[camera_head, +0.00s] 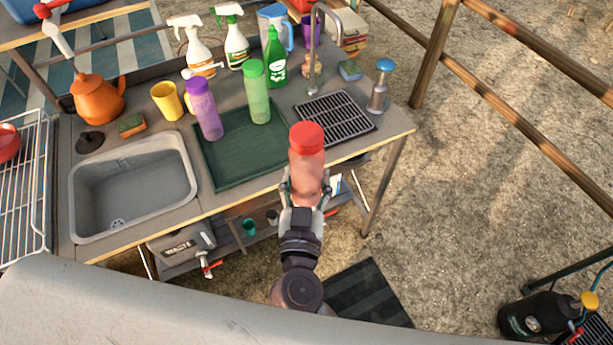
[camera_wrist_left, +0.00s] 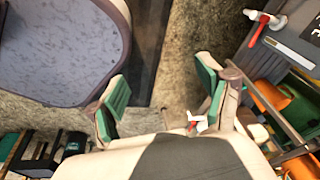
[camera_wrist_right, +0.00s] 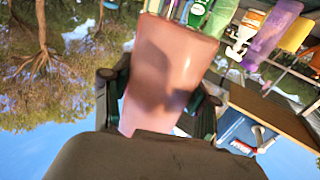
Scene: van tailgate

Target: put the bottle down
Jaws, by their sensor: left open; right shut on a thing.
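A translucent pink bottle with a red cap (camera_head: 307,172) is held upright, cap up, in my right gripper (camera_head: 305,192). In the right wrist view the pink bottle (camera_wrist_right: 168,70) fills the space between the fingers of the right gripper (camera_wrist_right: 160,98). In the head view it overlaps the counter's front edge, right of the dark green mat (camera_head: 225,170); its height above the counter is unclear. A purple bottle (camera_head: 205,110) and a green bottle (camera_head: 257,95) stand on the mat. My left gripper (camera_wrist_left: 163,90) is open and empty in the left wrist view.
The grey sink (camera_head: 135,185) lies left of the mat, and a black drain grid (camera_head: 335,118) lies right of it. The mat's front part is bare.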

